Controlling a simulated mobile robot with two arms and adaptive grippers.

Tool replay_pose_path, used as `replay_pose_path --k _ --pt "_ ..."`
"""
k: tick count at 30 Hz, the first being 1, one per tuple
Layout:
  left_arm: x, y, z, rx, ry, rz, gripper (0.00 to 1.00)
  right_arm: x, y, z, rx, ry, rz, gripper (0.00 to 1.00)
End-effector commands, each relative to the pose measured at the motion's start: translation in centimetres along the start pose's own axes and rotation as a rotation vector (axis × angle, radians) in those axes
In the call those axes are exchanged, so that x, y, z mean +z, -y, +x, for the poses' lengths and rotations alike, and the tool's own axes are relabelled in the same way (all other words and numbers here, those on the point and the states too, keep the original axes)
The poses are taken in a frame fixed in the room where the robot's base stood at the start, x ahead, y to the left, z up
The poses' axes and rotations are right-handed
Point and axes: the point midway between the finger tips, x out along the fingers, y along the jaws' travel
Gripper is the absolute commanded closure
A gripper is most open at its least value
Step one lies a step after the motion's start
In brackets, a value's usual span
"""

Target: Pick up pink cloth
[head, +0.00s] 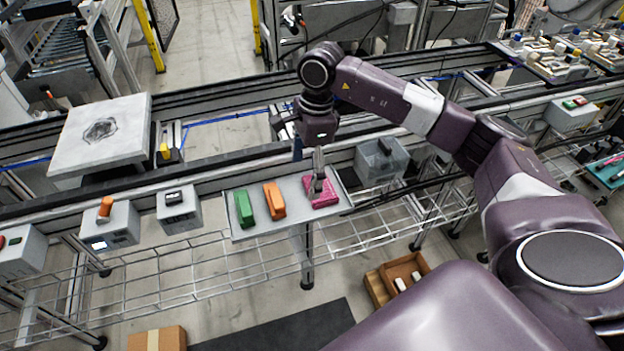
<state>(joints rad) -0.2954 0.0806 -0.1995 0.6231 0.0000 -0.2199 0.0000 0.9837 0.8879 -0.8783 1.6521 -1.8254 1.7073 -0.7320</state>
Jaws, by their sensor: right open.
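The pink cloth (322,199) lies folded on the right part of a grey tray (293,226), which is fixed in front of the conveyor. My right gripper (318,189) points down directly over the cloth, with its fingertips at or just above its upper part. It covers a bit of the cloth. The gripper is open; whether the fingers touch the cloth I cannot tell. My left gripper is not in view.
An orange cloth (274,200) and a green cloth (244,209) lie on the same tray to the left. Grey control boxes (179,209) stand left of the tray. Conveyor rails run behind.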

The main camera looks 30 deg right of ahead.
Motion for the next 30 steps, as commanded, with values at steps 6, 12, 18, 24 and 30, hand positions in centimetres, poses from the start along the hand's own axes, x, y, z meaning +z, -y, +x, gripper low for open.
replay_pose_path --k 6,12,18,24,30 --pt "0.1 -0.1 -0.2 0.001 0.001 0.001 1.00 -4.3 0.5 -1.2 -0.003 -0.136 0.012 0.19" --pt "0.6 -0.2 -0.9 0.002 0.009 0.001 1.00 -4.5 0.5 1.0 -0.002 -0.135 0.011 0.19" --pt "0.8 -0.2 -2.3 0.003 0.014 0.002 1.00 -4.8 0.7 3.8 0.000 -0.135 0.011 0.19" --pt "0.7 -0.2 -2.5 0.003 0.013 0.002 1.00 -5.0 0.8 5.9 -0.004 -0.133 0.011 0.19" --pt "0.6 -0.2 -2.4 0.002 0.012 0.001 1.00 -5.0 0.8 6.0 -0.005 -0.132 0.011 0.19"
